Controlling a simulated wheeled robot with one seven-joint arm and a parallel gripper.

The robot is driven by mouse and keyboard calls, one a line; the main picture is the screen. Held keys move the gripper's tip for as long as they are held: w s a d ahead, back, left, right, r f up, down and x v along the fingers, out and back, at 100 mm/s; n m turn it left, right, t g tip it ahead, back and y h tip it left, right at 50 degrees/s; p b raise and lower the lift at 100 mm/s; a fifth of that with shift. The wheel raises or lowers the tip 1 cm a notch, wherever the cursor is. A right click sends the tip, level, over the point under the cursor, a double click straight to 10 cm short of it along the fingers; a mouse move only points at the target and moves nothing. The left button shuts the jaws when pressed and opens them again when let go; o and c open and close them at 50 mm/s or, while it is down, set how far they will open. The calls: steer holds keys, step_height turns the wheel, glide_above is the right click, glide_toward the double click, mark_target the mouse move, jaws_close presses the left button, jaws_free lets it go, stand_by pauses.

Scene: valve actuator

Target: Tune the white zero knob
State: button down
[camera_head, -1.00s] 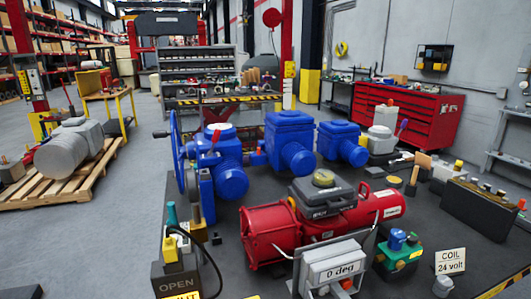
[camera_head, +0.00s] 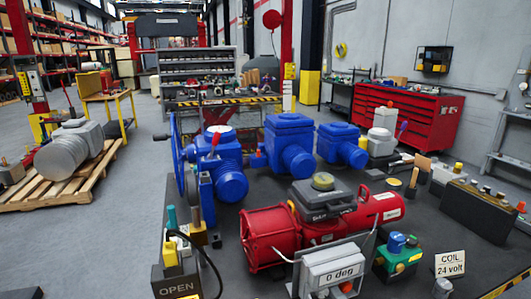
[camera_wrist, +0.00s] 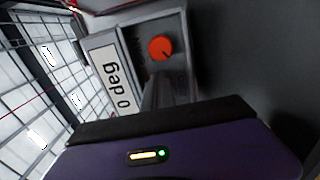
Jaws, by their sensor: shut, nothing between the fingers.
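In the wrist view a round orange-red knob (camera_wrist: 160,48) with a dark pointer mark sits on a grey box beside a white label reading "0 deg" (camera_wrist: 117,82), upside down in this view. My gripper (camera_wrist: 166,82) shows its dark fingers shut and empty, just short of this knob; I cannot tell whether they touch the box face. In the head view the "0 deg" box (camera_head: 338,268) stands in front of the red actuator (camera_head: 272,232), its orange knob (camera_head: 346,286) low on the front. My gripper does not show there. I cannot make out a knob that is clearly white.
A green box with a blue knob (camera_head: 397,243) and a "COIL 24 volt" sign (camera_head: 449,263) stand to the right. An "OPEN" block (camera_head: 178,288) with a cable stands to the left. Blue valve housings (camera_head: 290,145) stand behind the red actuator.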

steer(key=shift+s+a+f+p, duration=0.1)
steer(key=shift+a+f+p, duration=0.1)
steer(key=shift+a+p, duration=0.45)
steer(key=shift+d, duration=0.4)
steer(key=shift+d+r+p, duration=0.1)
steer(key=shift+d+p, duration=0.1)
steer(key=shift+p, duration=0.15)
steer(key=shift+d, duration=0.15)
steer(key=shift+p+v, duration=0.9)
steer(key=shift+v, duration=2)
steer(key=shift+d, duration=0.15)
